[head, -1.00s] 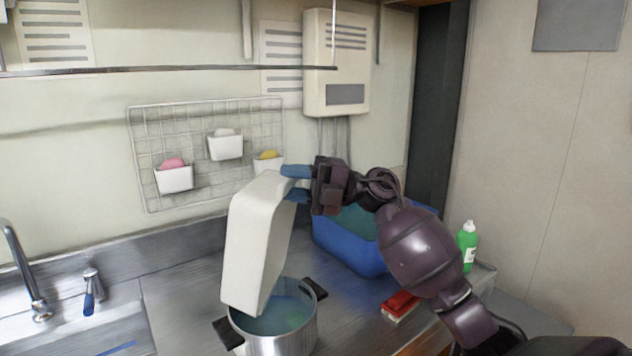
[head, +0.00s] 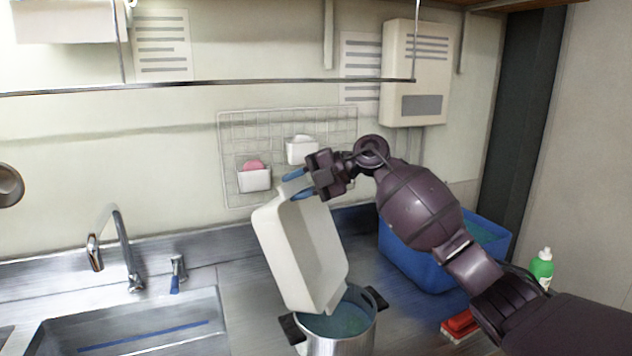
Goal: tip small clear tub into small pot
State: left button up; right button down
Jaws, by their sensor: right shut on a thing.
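The tub (head: 277,243) looks whitish and opaque. It is tilted steeply, its open side turned to the right and its low end over the small pot (head: 338,343). I cannot tell whether it touches the pot's rim. The pot is metal with dark handles and shows a blue-green content inside. My right gripper (head: 297,184) has blue fingertips and is shut on the tub's upper end. The inside of the tub that shows is pale and looks empty. My left gripper is not in view.
A blue bin (head: 407,264) stands right of the pot, behind my right arm. A sink (head: 130,325) with a tap (head: 118,240) is at the left. A wire rack (head: 236,140) hangs behind.

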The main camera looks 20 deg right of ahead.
jog(key=shift+w+a+f+g+h+p, duration=0.25)
jog(key=shift+w+a+h+p, duration=0.15)
jog(key=shift+w+a, duration=0.2)
jog(key=shift+w+a+f+g+h+p, duration=0.1)
jog(key=shift+w+a+g+h+p, duration=0.25)
jog(key=shift+w+a, duration=0.25)
pick_arm(q)
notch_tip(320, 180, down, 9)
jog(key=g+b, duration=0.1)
jog(key=b, duration=1.3)
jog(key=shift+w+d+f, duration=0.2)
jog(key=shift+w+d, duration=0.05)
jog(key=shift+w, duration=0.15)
pick_arm(e)
jog(key=w+a+f+m+g+h, duration=0.1)
jog(key=w+a+f+g+h, duration=0.2)
jog(key=f, duration=0.4)
jog(key=w+a+f+m+g+h, duration=0.1)
jog(key=w+a+f+g+h, duration=0.2)
jog(key=f, duration=0.5)
jog(key=w+a+h, duration=0.1)
jog(key=w+a, duration=0.1)
jog(key=shift+w+a+m+g+h, duration=0.15)
jog(key=shift+w+m+g+h, duration=0.2)
jog(key=shift+w+m+g, duration=0.05)
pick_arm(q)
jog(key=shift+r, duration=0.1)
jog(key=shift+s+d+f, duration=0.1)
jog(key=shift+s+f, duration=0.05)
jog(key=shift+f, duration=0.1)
